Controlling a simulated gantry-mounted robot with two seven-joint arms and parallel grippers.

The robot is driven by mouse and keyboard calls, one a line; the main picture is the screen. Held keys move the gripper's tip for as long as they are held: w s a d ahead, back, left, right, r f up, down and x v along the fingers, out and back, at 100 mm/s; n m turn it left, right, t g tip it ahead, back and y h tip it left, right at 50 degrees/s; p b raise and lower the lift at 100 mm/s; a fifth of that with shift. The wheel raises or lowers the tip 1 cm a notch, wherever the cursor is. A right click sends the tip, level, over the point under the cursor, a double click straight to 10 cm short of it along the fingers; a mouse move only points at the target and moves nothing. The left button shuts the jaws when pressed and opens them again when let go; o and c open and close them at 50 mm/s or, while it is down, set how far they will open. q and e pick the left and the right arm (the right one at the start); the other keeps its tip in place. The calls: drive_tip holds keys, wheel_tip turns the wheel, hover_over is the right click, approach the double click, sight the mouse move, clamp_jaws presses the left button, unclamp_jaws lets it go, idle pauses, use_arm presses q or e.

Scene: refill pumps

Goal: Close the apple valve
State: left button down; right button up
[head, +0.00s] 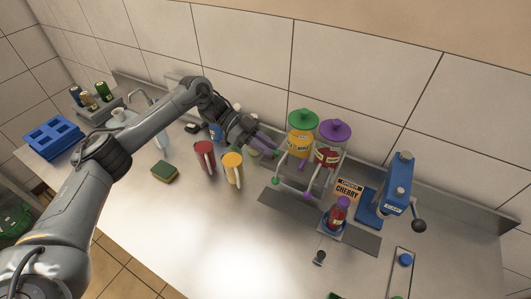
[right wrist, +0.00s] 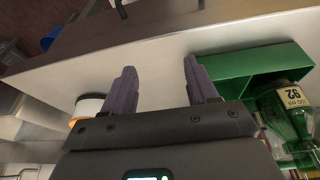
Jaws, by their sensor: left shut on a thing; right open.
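Two refill pumps stand at the back of the counter: a green-lidded one (head: 301,119) with an orange-yellow body, and a purple-lidded one (head: 334,131) with a red body. Pale tubes run down from them to a green knob (head: 276,181) and a purple knob (head: 309,195). I cannot read which is apple. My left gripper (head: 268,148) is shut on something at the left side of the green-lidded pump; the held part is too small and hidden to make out. My right gripper (right wrist: 157,88) is open with nothing between its fingers.
A red cup (head: 205,158) and a yellow cup (head: 232,169) stand in front of the left gripper. A sponge (head: 165,172), a blue crate (head: 54,138), a cherry sign (head: 348,188) and a blue press (head: 397,185) are around. A green box (right wrist: 250,75) is beside the right gripper.

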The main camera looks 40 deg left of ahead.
use_arm(q)
drive_tip(key=shift+b, duration=0.3)
use_arm(e)
drive_tip(key=shift+f, duration=0.55)
use_arm(q)
drive_tip(key=c, duration=1.1)
unclamp_jaws()
drive_tip(key=shift+w+d, duration=0.1)
drive_tip(key=shift+d, duration=0.05)
drive_tip(key=shift+c, duration=0.2)
use_arm(e)
drive_tip(key=shift+d, duration=0.2)
drive_tip(key=shift+a, duration=0.1)
drive_tip(key=shift+f, duration=0.15)
drive_tip(key=shift+a+r, duration=0.1)
drive_tip(key=shift+r, duration=0.2)
use_arm(q)
drive_tip(key=p+v, duration=0.1)
drive_tip(key=v, duration=0.9)
drive_tip(key=shift+a, duration=0.45)
use_arm(e)
drive_tip(key=shift+r, duration=0.5)
